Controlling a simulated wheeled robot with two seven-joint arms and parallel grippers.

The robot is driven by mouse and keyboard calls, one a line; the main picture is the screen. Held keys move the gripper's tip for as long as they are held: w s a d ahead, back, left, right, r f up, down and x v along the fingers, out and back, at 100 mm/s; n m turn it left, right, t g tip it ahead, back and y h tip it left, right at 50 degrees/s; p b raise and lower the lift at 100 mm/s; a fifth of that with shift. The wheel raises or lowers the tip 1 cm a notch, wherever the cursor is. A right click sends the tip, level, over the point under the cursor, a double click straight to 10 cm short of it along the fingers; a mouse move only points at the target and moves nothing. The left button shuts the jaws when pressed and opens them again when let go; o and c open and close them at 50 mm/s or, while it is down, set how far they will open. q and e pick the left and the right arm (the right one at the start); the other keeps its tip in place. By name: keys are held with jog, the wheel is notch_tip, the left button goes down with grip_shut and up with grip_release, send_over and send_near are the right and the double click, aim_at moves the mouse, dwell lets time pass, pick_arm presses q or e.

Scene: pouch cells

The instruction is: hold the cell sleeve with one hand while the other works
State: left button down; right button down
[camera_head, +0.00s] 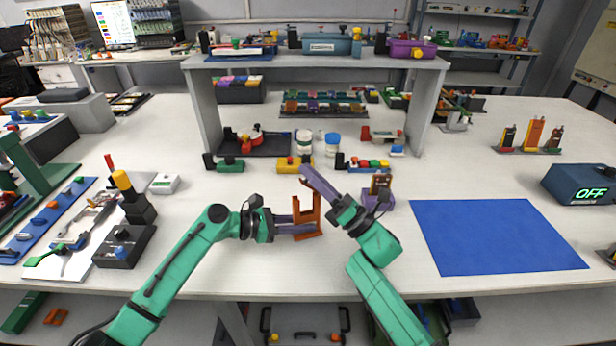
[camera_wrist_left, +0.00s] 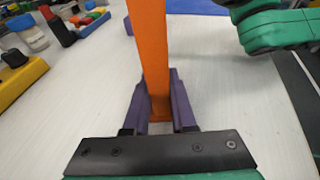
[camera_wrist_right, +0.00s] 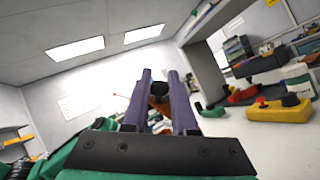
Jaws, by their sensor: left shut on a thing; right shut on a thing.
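The cell sleeve looks to be the orange frame (camera_head: 317,215) in the middle of the head view, standing upright above the table. My left gripper (camera_head: 297,228) is shut on it from the left; in the left wrist view an orange post (camera_wrist_left: 152,60) rises between the purple fingers (camera_wrist_left: 158,100). My right gripper (camera_head: 318,182) reaches in over the sleeve's upper right part, its fingers pointing up and left. In the right wrist view, orange (camera_wrist_right: 156,104) shows between its fingers (camera_wrist_right: 160,85), with a black shape near the tips. It appears shut on the sleeve, though its contact is partly hidden.
A purple holder (camera_head: 378,201) with a brown, dotted piece (camera_head: 380,183) stands just right of my right gripper. A blue mat (camera_head: 497,238) lies clear at the right. Small coloured parts and a yellow block (camera_head: 295,165) stand behind. The table front left of the mat is free.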

jog(key=shift+d+m+t, duration=0.15)
jog(key=shift+m+t, duration=0.25)
jog(key=c, duration=0.7)
grip_release()
jog(key=shift+s+d+f, duration=0.1)
jog(key=shift+d, duration=0.1)
jog(key=s+d, duration=0.2)
jog(key=d, duration=0.1)
jog(key=s+d, duration=0.6)
jog(key=shift+d+f, duration=0.15)
jog(key=shift+d, duration=0.25)
jog(key=shift+w, duration=0.1)
